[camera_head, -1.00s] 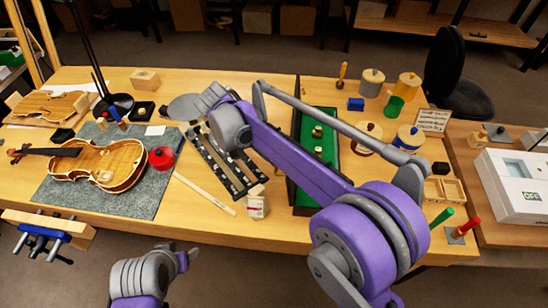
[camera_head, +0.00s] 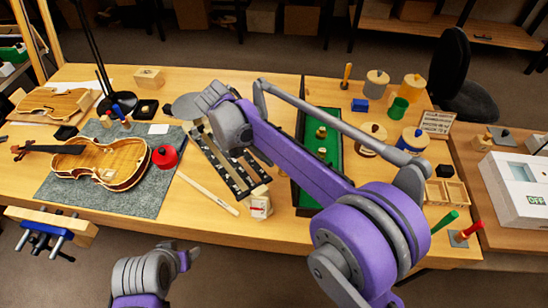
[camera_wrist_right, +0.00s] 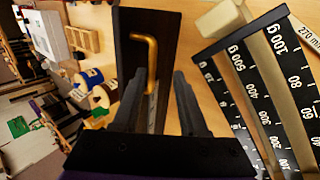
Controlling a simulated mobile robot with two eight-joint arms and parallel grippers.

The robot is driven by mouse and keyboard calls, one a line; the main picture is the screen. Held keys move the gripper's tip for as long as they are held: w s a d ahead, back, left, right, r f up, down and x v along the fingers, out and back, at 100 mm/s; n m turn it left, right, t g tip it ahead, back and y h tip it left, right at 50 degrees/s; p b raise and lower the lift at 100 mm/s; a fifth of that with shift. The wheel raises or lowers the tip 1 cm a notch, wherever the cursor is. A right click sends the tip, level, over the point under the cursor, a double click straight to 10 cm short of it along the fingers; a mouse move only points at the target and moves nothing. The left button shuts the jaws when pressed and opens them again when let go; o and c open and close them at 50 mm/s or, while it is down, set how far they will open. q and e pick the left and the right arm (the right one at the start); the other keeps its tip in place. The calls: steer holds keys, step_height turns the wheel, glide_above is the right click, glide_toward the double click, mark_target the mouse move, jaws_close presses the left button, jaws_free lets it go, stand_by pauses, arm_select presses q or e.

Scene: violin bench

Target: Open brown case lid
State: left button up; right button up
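The dark brown case (camera_head: 304,205) lies on the bench, partly behind my right arm in the head view. Its green lining and several small brass pieces show. A dark panel on its left side looks upright, seen nearly edge-on. In the right wrist view a dark panel (camera_wrist_right: 165,28) with a bent brass handle (camera_wrist_right: 152,55) lies just beyond my right gripper (camera_wrist_right: 160,78). Its fingers are apart, with the handle ahead between them; no contact is clear. In the head view that gripper is hidden behind my arm. My left gripper (camera_head: 188,256) is low before the bench; its fingers are unclear.
A rack of black numbered strips (camera_head: 225,165) is close beside the case. A small block (camera_head: 260,207) stands at its front end. A violin (camera_head: 100,163) and a red pot (camera_head: 165,157) lie on a grey mat (camera_head: 65,195). Jars and cups crowd the right.

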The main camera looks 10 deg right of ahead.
steer(key=v, duration=1)
steer(key=shift+p, duration=0.35)
steer(key=shift+a+r, duration=0.1)
